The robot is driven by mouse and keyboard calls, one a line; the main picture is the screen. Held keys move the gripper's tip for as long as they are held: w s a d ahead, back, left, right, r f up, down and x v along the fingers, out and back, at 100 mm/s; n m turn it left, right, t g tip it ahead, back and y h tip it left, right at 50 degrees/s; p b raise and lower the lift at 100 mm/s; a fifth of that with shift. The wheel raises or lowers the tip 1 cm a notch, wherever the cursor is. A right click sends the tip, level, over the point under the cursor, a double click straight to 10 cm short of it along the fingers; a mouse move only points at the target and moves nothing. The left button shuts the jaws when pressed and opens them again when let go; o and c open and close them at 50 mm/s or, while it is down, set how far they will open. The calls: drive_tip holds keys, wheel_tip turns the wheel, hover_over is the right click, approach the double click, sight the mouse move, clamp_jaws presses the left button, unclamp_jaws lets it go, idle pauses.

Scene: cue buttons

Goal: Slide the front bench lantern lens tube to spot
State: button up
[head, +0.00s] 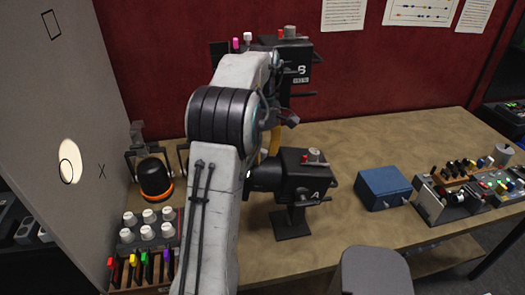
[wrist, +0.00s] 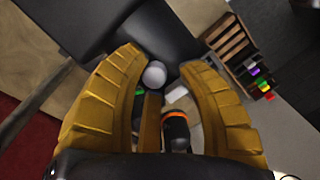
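The front bench lantern (head: 305,178) is a black box marked A on a stand, with a red button and a grey knob on top. Its black lens tube (head: 264,177) points left, partly hidden by my arm. My gripper (head: 272,140) is mostly hidden behind my arm in the head view, with a bit of yellow finger showing. In the wrist view my gripper (wrist: 163,75) has its two yellow fingers spread apart, with dark lantern parts (wrist: 160,35) just beyond the tips. I see no grip on the tube. A pale light spot (head: 69,160) lies on the grey panel.
The grey panel (head: 75,110) bears a circle, a cross and a rectangle outline. A second lantern (head: 298,70), marked B, stands behind. A black dome with an orange ring (head: 155,180), white knobs (head: 148,228) and a pen rack (head: 140,270) are left. A blue box (head: 383,188) is right.

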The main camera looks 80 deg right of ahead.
drive_tip(key=shift+o, duration=0.7)
drive_tip(key=shift+s, duration=0.15)
drive_tip(key=shift+d+r, duration=0.1)
drive_tip(key=shift+r, duration=0.05)
drive_tip(key=shift+d+r, duration=0.15)
drive_tip(key=shift+r, duration=1.65)
drive_tip(key=shift+d+r, duration=0.1)
drive_tip(key=shift+r, duration=1.65)
